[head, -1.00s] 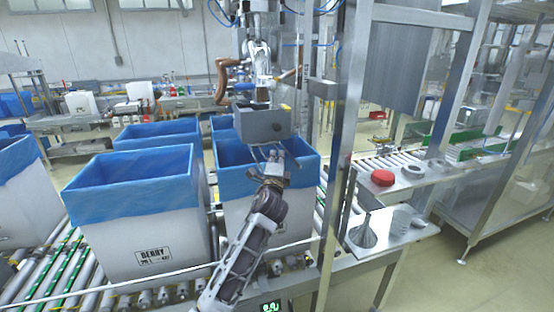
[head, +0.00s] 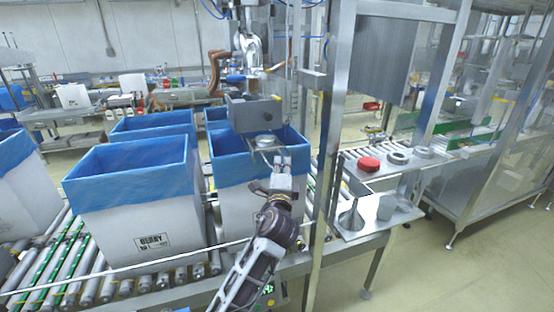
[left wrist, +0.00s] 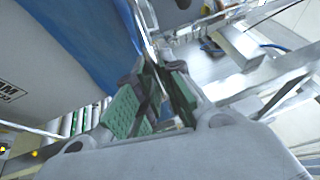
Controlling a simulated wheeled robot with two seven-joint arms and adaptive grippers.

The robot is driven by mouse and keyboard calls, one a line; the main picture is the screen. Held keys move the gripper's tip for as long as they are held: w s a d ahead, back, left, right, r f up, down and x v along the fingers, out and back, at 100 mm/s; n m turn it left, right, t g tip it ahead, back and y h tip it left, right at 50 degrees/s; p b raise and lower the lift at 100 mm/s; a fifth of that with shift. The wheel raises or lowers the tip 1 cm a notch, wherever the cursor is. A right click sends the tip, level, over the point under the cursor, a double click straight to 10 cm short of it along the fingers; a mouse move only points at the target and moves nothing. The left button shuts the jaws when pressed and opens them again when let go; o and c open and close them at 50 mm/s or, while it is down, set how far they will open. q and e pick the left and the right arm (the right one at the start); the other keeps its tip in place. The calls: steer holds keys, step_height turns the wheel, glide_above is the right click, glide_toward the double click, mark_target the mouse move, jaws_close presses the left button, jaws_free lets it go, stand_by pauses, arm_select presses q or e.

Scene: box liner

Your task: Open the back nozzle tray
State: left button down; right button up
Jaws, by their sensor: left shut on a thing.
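The back nozzle unit is a grey box (head: 254,113) hanging over the blue-lined crate in the middle of the head view. A light grey tray (head: 264,143) with a round top shows just below and in front of it, toward my arm. My left gripper (head: 279,165) is at the near end of this tray. In the left wrist view its green-padded fingers (left wrist: 155,95) are shut on a thin metal edge of the tray (left wrist: 142,35). The exact contact is partly hidden by the fingers. My right gripper is not in view.
White crates with blue liners (head: 135,175) stand on the roller conveyor (head: 60,265) at left. A steel post (head: 332,130) rises close to the right of my arm. A side shelf holds a red disc (head: 369,164), grey rings and a metal funnel (head: 351,216).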

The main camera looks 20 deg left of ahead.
arm_select(q)
steer(key=shift+s+d+r, duration=0.25)
steer(key=shift+s+d, duration=0.5)
steer(key=shift+s, duration=0.25)
steer(key=c, duration=1.6)
jaws_free()
steer(key=shift+s+f, duration=0.15)
steer(key=shift+f, duration=0.05)
steer(key=v, duration=1.1)
steer(key=shift+s, duration=0.35)
steer(key=shift+d, duration=0.15)
steer(key=shift+f, duration=0.1)
